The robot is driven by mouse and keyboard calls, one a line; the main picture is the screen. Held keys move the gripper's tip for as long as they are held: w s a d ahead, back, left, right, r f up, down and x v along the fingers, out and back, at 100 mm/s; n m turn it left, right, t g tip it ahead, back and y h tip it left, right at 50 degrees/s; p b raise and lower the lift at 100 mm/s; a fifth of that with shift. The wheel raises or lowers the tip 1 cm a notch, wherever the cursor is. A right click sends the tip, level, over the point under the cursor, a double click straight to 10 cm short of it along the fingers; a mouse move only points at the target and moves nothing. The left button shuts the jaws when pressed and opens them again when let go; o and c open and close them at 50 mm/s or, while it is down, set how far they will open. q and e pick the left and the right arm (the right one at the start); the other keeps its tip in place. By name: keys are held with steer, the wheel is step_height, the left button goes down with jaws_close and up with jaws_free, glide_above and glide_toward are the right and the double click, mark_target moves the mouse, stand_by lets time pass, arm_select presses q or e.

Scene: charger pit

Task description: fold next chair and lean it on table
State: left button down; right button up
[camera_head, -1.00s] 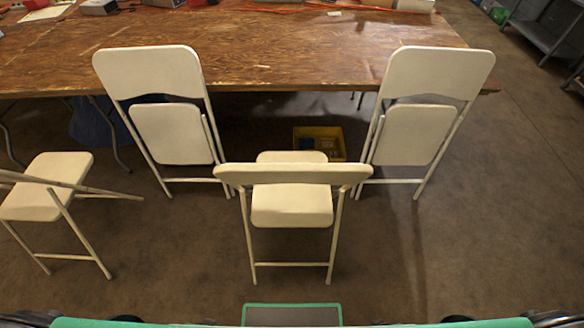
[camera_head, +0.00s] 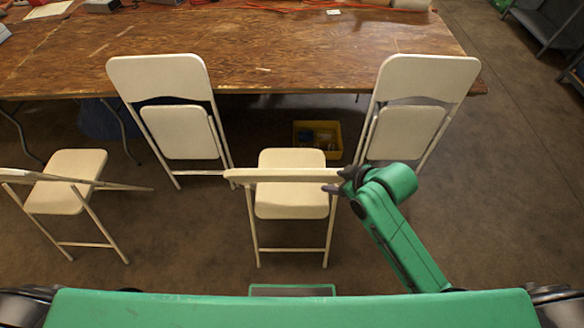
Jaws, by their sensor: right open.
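An unfolded white chair (camera_head: 290,198) stands in the middle with its backrest towards me. My right gripper (camera_head: 335,188) is open at the right end of that backrest; I cannot tell whether it touches. Two folded white chairs lean on the table (camera_head: 270,50): one at the left (camera_head: 160,77) and one at the right (camera_head: 427,78). Another unfolded chair (camera_head: 66,182) stands at the far left, partly cut off by the picture edge. My left gripper is not in view.
A yellow bin (camera_head: 337,151) with small items sits under the table behind the middle chair. A grey shelf (camera_head: 540,30) stands at the top right. Cords and small objects lie on the table's far side. The floor at the right is clear.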

mark_target(297, 172)
steer(key=w+a+r+n+y, duration=0.2)
steer(key=a+r+n, duration=0.35)
steer(key=n, duration=0.25)
steer(key=a+f+b, duration=0.1)
steer(key=f+b, duration=0.1)
steer(key=b, duration=0.1)
steer(key=w+a+f+n+g+b, duration=0.1)
steer(key=f+b, duration=0.1)
steer(key=f, duration=0.1)
steer(key=f+n+b, duration=0.1)
steer(key=f+b, duration=0.2)
steer(key=shift+w+a+f+g+y+b, duration=0.15)
steer(key=shift+w+a+g+y+b, duration=0.15)
steer(key=shift+w+a+g+y, duration=0.1)
steer(key=x, duration=0.1)
steer(key=b+x, duration=0.1)
steer(key=x, duration=0.3)
steer(key=shift+w+a+r+b, duration=0.2)
steer(key=shift+w+a+b, duration=0.1)
steer(key=shift+b, duration=0.05)
steer(key=shift+a, duration=0.1)
jaws_close()
